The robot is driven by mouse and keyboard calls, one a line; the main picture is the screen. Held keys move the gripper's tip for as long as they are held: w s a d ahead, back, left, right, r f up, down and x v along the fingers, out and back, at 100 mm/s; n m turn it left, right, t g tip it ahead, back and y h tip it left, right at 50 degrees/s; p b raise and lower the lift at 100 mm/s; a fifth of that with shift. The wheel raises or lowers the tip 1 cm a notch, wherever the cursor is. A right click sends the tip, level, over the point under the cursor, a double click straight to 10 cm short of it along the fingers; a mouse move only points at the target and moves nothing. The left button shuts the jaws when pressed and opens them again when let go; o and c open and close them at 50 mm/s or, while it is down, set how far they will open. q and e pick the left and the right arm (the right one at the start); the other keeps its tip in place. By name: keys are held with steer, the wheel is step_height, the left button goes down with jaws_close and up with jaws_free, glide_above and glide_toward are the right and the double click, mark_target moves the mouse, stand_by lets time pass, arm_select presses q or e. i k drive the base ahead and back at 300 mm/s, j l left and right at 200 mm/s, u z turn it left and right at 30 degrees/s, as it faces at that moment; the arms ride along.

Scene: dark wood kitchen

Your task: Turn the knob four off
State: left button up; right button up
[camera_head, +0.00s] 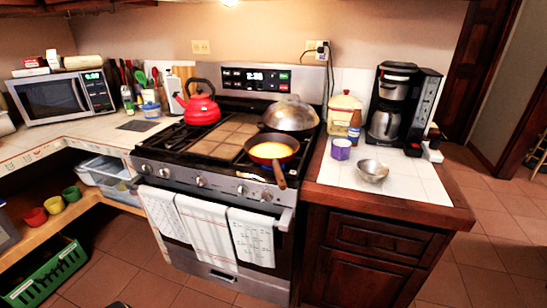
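The stove (215,190) stands in the middle, with a row of several round silver knobs along its front panel. One knob (201,182) is at the middle of the row, and two more knobs (242,190) sit close together at the right. Two others (147,168) are at the left end. The knobs are too small to read their settings, and no numbers show on them. Neither gripper is in view.
Towels (205,225) hang on the oven handle below the knobs. A frying pan (271,151) sits on the front right burner, its handle jutting over the panel near the right knobs. A red kettle (198,109) stands at the back left. The floor before the stove looks clear.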

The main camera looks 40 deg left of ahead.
mark_target(267, 195)
steer(key=j, duration=0.75)
steer(key=i+j, duration=0.1)
steer(key=j, duration=0.65)
steer(key=j+u, duration=0.1)
steer(key=j, duration=0.65)
steer(key=i+j, duration=0.1)
steer(key=j, duration=0.7)
steer(key=i+j, duration=0.1)
steer(key=j, duration=0.65)
steer(key=l+z, duration=0.1)
steer(key=z, duration=0.4)
steer(key=k+l+z, duration=0.1)
steer(key=z, duration=0.35)
steer(key=i+l, duration=0.05)
